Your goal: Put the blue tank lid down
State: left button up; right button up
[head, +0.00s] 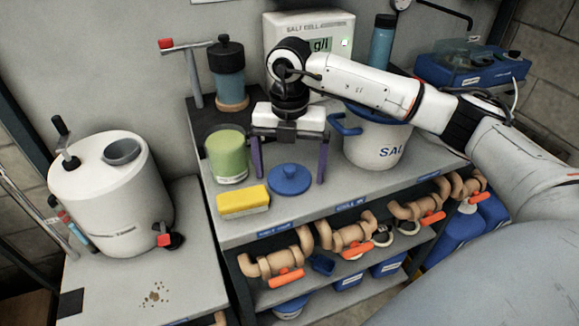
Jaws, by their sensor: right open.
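The blue tank lid (290,183) is round with a small knob on top. It lies flat, knob up, on the grey bench top near its front edge. My right gripper (289,174) points down over the lid. Its two purple fingers are spread wide, one to each side of the lid, with clear space between them and the knob. Whether the fingertips touch the bench I cannot tell. My left gripper is not in view.
A yellow sponge (243,202) and a green jar (226,155) stand left of the lid. A white tank (112,195) with a grey opening stands on the lower left bench. Pipes with orange handles (285,277) run below the bench top.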

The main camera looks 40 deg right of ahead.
aim_at(289, 166)
jog(key=shift+r, duration=0.1)
jog(key=shift+r, duration=0.2)
notch_tip(289, 166, up, 12)
jog(key=shift+f, duration=0.15)
dwell(0.5)
